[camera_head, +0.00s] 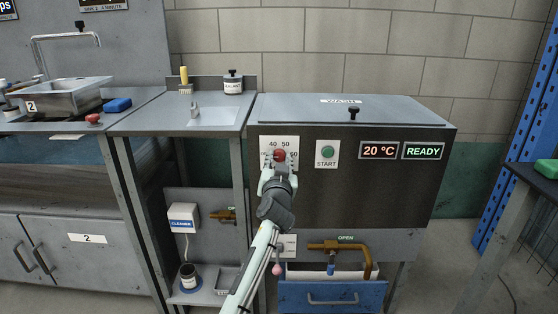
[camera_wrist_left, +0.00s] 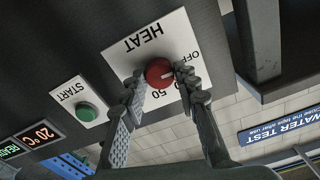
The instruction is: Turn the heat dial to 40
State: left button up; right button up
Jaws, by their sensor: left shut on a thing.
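The red heat dial (camera_head: 279,155) sits on a white scale plate (camera_head: 268,143) on the front of the wash machine. In the left wrist view, the two fingers lie on either side of the red dial (camera_wrist_left: 159,72), partly covering the scale. A short white pointer mark on the dial points right there, towards the OFF side. The exact number it meets is hard to read. My right gripper is out of view.
A green START button (camera_head: 327,152) is right of the dial. The displays read 20 °C (camera_head: 379,150) and READY (camera_head: 423,151). A brass pipe (camera_head: 345,246) and blue drawer (camera_head: 333,298) are below. A sink counter (camera_head: 215,115) stands at left.

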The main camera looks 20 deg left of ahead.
pick_arm(q)
jog(key=shift+r+m, duration=0.1)
jog(key=shift+m, duration=0.5)
jog(key=m+p, duration=0.1)
jog(key=m, duration=0.1)
jog(key=shift+m, duration=0.8)
jog(key=m+p, duration=0.1)
jog(key=m, duration=0.3)
jog(key=shift+r+m+p, duration=0.1)
jog(key=shift+m+p, duration=0.3)
jog(key=shift+m, duration=0.6)
jog(key=shift+m+p, duration=0.3)
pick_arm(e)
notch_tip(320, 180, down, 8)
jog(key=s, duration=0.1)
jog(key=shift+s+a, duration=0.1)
pick_arm(q)
jog(key=o, duration=1.2)
jog(key=shift+c, duration=0.2)
